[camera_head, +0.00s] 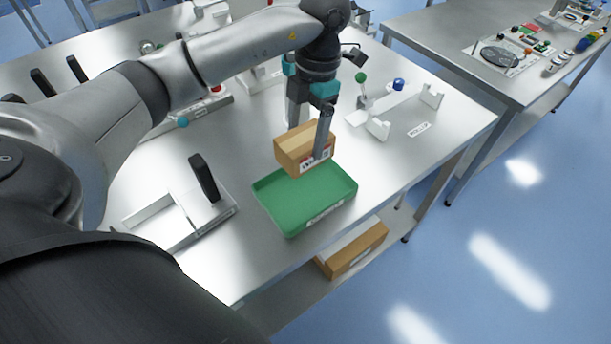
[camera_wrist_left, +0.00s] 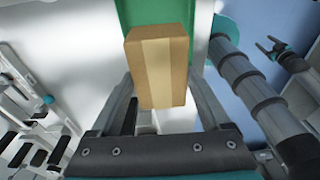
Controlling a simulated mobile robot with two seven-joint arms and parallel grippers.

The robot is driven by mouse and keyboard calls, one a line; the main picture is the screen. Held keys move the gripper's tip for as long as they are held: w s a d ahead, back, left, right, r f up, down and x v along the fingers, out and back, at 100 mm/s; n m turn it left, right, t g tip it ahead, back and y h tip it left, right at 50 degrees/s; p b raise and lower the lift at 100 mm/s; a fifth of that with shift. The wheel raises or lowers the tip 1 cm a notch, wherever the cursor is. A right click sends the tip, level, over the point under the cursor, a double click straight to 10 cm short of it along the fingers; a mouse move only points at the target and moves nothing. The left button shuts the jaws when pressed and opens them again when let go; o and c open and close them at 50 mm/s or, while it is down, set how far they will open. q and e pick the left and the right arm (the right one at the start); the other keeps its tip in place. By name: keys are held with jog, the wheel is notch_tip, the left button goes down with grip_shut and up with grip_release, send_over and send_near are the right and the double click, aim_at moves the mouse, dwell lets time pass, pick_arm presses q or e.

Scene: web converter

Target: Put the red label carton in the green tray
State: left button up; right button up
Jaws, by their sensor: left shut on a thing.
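A small brown carton (camera_head: 301,147) with a tape strip and a label with red on its front is held by my left gripper (camera_head: 308,143). The gripper comes down from above, one finger on each side of the carton. The carton is above the back part of the green tray (camera_head: 270,200) in the head view; I cannot tell the exact gap. In the left wrist view, the carton (camera_wrist_left: 158,65) sits between the fingers (camera_wrist_left: 160,100), with the green tray (camera_wrist_left: 195,20) beyond it. The visible tray floor is empty.
A metal fixture with a black handle (camera_head: 204,178) stands left of the tray. White brackets (camera_head: 378,128) and a green-knobbed part (camera_head: 361,79) stand behind right. Another cardboard box (camera_head: 352,250) lies on the shelf below. The table's front edge is close to the tray.

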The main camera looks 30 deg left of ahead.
pick_arm(q)
notch_tip(320, 180, down, 12)
jog(key=shift+f, duration=0.2)
dwell(0.4)
jog(key=shift+f+b, duration=0.15)
jog(key=shift+b, duration=0.15)
jog(key=o, duration=1.2)
jog(key=shift+o, duration=0.4)
jog(key=r, duration=0.4)
jog(key=w+r, duration=0.1)
jog(key=r, duration=0.7)
jog(key=shift+w+d+r, duration=0.15)
jog(key=shift+w+d, duration=0.15)
